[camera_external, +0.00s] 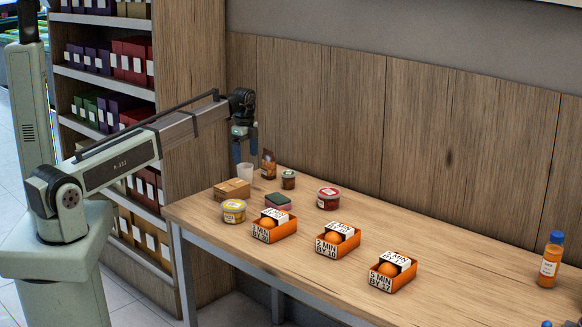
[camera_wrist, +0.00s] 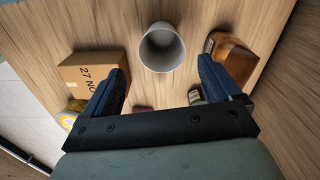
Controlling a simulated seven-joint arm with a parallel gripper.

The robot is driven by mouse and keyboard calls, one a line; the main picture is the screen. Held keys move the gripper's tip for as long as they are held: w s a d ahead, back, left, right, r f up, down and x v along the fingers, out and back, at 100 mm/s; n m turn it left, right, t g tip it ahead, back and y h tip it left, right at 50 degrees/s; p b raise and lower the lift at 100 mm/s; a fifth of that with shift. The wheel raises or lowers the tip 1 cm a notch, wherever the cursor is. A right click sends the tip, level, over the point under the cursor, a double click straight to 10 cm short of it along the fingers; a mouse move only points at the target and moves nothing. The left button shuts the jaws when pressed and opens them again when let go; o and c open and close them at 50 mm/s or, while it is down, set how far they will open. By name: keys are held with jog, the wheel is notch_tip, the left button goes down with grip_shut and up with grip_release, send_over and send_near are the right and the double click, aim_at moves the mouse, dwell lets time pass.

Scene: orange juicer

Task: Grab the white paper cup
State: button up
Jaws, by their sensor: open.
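The white paper cup (camera_external: 245,172) stands upright on the wooden table near its far left corner. In the wrist view the cup (camera_wrist: 162,50) is seen from above, mouth towards the camera, ahead of and between my fingers. My gripper (camera_external: 243,150) is above the cup, with its fingers pointing down. In the wrist view my gripper (camera_wrist: 168,85) has its two blue fingers spread wide with nothing between them. The cup looks apart from both fingers.
A cardboard box (camera_external: 232,188) stands close left of the cup; a brown pouch (camera_external: 268,164) and a small jar (camera_external: 288,180) stand to its right. Several tubs and orange boxes (camera_external: 274,228) are nearer the front. A wooden wall (camera_external: 330,110) backs the table (camera_external: 450,245).

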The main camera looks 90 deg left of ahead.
aim_at(245, 172)
jog(key=shift+f, duration=1.5)
jog(key=shift+s+a+f, duration=0.1)
jog(key=shift+a+f, duration=0.1)
jog(key=shift+f, duration=1.15)
jog(key=shift+s+a+f, duration=0.1)
jog(key=shift+a+f, duration=0.05)
jog(key=shift+f, duration=1.15)
jog(key=c, duration=1)
jog(key=shift+r, duration=0.15)
